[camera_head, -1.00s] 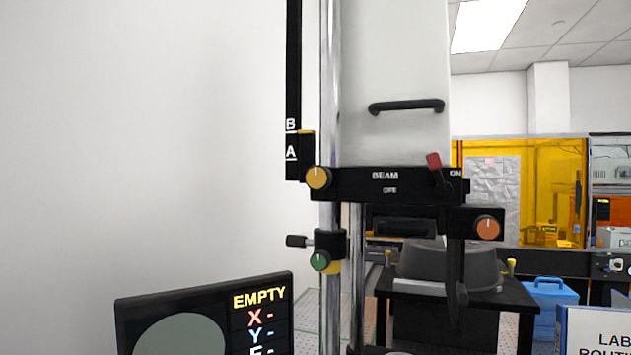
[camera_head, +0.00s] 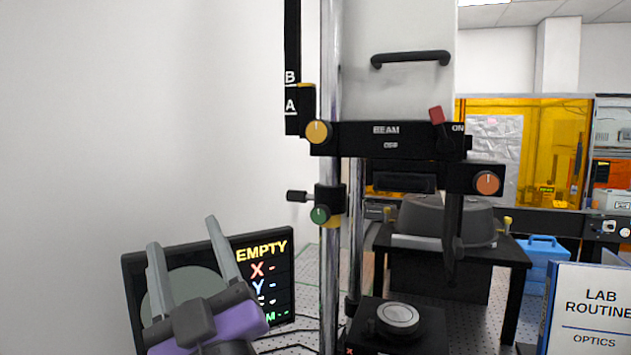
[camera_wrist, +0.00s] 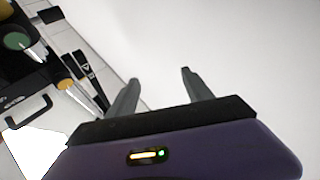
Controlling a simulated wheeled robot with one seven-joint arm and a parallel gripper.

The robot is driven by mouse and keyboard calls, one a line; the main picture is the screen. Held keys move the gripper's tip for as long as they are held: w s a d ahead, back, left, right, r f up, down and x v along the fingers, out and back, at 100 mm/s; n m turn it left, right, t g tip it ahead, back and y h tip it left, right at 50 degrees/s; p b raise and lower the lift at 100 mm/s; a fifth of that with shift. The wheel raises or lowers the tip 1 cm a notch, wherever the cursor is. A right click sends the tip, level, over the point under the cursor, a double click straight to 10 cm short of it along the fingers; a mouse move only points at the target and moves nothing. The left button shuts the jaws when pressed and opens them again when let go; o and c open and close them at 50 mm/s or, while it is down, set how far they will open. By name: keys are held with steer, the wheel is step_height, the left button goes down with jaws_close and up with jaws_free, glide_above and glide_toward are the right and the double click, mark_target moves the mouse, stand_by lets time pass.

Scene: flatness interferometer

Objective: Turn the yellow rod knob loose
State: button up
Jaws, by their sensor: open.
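The yellow rod knob (camera_head: 318,132) sits at the left end of the black beam bar, in front of the chrome rod (camera_head: 328,75). Its light index line points up. In the wrist view the yellow knob (camera_wrist: 66,85) seems to show at the left, seen at a slant. My gripper (camera_head: 182,232) is open and empty, below and left of the knob, in front of the display screen. In the wrist view my gripper's fingers (camera_wrist: 159,71) stand apart with only pale wall between them.
A green knob (camera_head: 320,215) with a black side handle sits lower on the rod. The display (camera_head: 262,255) reads EMPTY. The wall side at left is free.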

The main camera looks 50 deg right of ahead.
mark_target(317, 135)
steer(key=s+d+r+m+g+h, duration=0.1)
steer(key=d+r+m+g+h, duration=0.25)
steer(key=r+h, duration=0.2)
steer(key=s+d+r+m+g+h, duration=0.1)
steer(key=d+r+m+g+h, duration=0.15)
steer(key=r+m+h, duration=0.35)
steer(key=d+m+g+p, duration=0.1)
steer(key=d+g, duration=0.2)
steer(key=d, duration=0.1)
steer(key=s+d+r+m+g+h+p, duration=0.1)
steer(key=d+g, duration=0.2)
steer(key=d, duration=0.1)
steer(key=s+d+m+g+h+p, duration=0.1)
steer(key=d+g, duration=0.1)
steer(key=d, duration=0.2)
steer(key=shift+d+r+g, duration=0.2)
steer(key=shift+d+g, duration=0.15)
steer(key=shift+g, duration=0.05)
steer(key=shift+x, duration=0.8)
steer(key=shift+f, duration=0.15)
steer(key=shift+c, duration=0.2)
